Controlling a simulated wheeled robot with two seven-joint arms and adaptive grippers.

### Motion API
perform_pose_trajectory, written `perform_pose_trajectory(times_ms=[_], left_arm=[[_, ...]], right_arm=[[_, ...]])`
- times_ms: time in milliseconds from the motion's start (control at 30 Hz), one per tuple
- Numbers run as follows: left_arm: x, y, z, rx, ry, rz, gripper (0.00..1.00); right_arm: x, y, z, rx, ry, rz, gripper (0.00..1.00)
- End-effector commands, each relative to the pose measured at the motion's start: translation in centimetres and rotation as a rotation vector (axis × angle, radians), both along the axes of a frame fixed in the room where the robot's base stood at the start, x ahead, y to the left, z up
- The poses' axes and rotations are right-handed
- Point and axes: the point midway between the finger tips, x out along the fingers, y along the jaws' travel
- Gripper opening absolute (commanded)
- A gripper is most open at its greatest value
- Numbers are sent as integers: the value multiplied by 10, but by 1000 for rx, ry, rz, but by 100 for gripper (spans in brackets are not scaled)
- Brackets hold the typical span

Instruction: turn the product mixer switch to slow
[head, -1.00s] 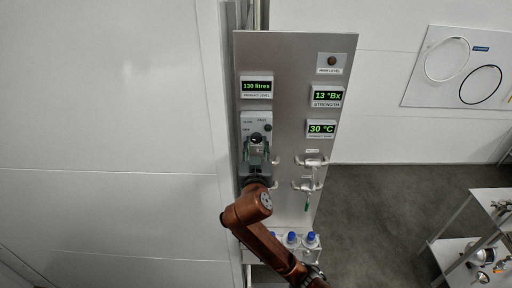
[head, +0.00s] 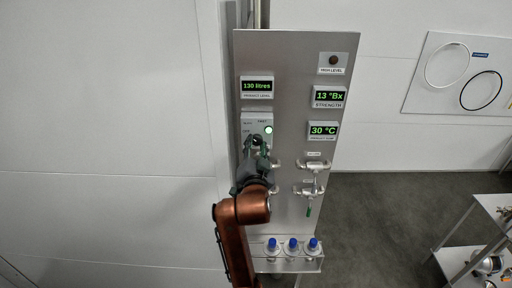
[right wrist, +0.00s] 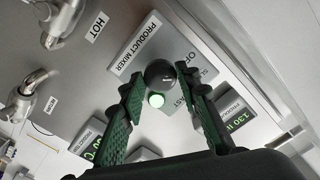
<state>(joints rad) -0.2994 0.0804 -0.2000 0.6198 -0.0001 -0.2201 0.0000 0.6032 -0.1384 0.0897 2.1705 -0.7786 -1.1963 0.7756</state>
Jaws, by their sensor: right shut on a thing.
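The product mixer switch is a round black knob, seen in the right wrist view (right wrist: 160,73) on a grey box labelled PRODUCT MIXER (right wrist: 140,48), with OFF, SLOW and FAST marks. My right gripper (right wrist: 160,82) is shut on the knob, one green-padded finger on each side. In the head view my right gripper (head: 257,149) reaches up to this box and partly covers it. A round lamp (right wrist: 156,100) beside the knob glows pale green; it also shows lit in the head view (head: 268,130). The knob's exact setting is hidden by the fingers. My left gripper is not in view.
The grey panel (head: 300,70) carries displays reading 130 litres, 13 °Bx and 30 °C. Metal taps (head: 313,166) stick out just right of my gripper. A shelf (head: 290,265) below holds blue-capped bottles (head: 292,244). A trolley (head: 470,250) stands at the right.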

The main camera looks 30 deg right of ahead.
Motion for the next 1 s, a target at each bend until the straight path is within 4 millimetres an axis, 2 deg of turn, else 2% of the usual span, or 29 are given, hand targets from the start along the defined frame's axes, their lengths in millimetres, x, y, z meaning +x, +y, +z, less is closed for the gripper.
perform_pose_trajectory(times_ms=[400,433,500,667,1000], left_arm=[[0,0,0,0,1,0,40],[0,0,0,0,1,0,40],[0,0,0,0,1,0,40],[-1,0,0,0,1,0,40],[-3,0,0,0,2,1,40]], right_arm=[[0,0,1,7,-7,0,6],[0,0,1,7,-7,0,31],[0,0,1,7,-7,0,36],[0,0,1,6,-5,0,47],[0,0,4,7,-7,0,47]])
